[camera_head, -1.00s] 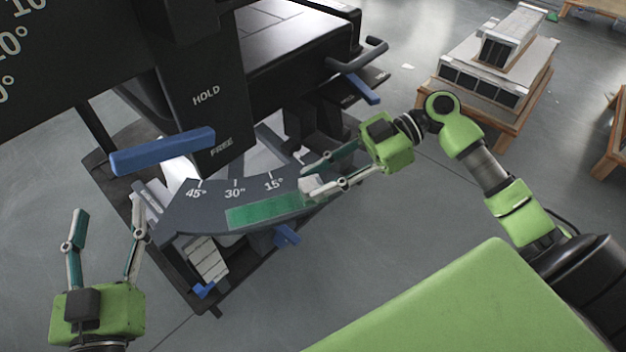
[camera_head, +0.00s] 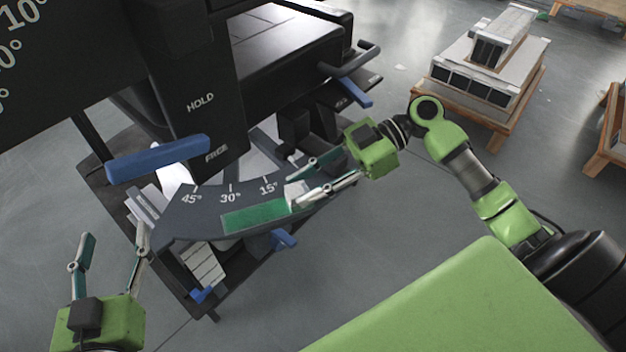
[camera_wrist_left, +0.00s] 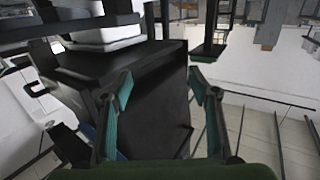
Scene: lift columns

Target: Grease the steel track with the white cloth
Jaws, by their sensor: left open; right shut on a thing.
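The track is a curved dark grey arc (camera_head: 183,222) marked 45°, 30° and 15°, with a green strip (camera_head: 255,215) along its face. My right gripper (camera_head: 297,189) is shut on the small white cloth (camera_head: 295,188) at the right end of the visible green. The cloth appears to touch the arc; the fingers partly hide it and the surface to its right. My left gripper (camera_head: 114,238) is open and empty, left of the arc and apart from it. Its two fingers also show spread in the left wrist view (camera_wrist_left: 160,84).
A black machine column (camera_head: 190,75) marked HOLD and FREE, with a blue lever (camera_head: 158,159), stands behind the arc. A blue knob (camera_head: 284,239) sits under the arc. Grey blocks on a wooden pallet (camera_head: 478,121) stand at the back right. Floor between is open.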

